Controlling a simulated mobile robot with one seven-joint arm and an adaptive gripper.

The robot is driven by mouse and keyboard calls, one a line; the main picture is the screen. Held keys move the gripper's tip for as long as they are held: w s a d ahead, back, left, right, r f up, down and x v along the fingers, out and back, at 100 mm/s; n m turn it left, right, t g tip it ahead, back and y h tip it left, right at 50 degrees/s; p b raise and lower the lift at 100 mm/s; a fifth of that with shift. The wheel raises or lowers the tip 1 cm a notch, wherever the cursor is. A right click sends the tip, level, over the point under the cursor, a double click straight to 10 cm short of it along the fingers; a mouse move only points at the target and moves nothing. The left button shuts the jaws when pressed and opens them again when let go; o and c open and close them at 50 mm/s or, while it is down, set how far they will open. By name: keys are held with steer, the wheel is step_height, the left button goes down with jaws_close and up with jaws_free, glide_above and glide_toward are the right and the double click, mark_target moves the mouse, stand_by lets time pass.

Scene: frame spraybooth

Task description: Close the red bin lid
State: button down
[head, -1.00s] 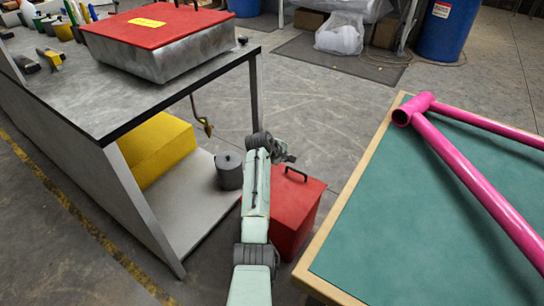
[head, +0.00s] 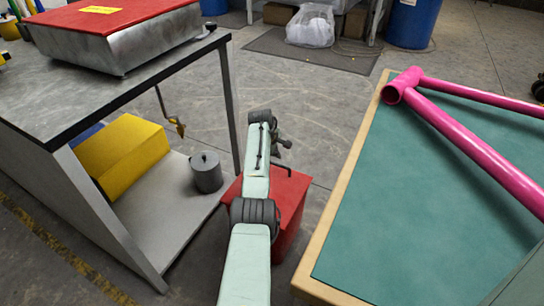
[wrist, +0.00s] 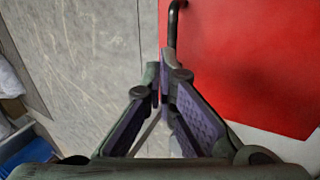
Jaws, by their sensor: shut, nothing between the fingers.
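The red bin (head: 289,215) stands on the floor between the bench and the green table. Its red top with a black handle shows in the head view, partly hidden by my arm; I cannot tell whether the lid is fully down. In the wrist view the red lid (wrist: 245,70) fills the right side, with its black handle (wrist: 173,22) near the left edge. My gripper (head: 284,144) is beyond the bin's top in the head view. In the wrist view my gripper (wrist: 164,75) is shut and empty, its tips over the lid's left edge beside grey floor.
The bench (head: 60,90) on the left carries a metal box with a red lid (head: 110,12). Its lower shelf holds a yellow box (head: 125,155) and a grey canister (head: 207,172). The green table (head: 400,210) with a pink frame (head: 470,145) is close on the right.

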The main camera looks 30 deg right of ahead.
steer(key=b+x, duration=0.4)
steer(key=b, duration=0.1)
steer(key=shift+d+f+b, duration=0.1)
steer(key=shift+f+b, duration=0.2)
steer(key=b+x, duration=0.2)
steer(key=b, duration=0.4)
steer(key=shift+w+d+f, duration=0.2)
steer(key=shift+f, duration=0.15)
steer(key=shift+r, duration=0.15)
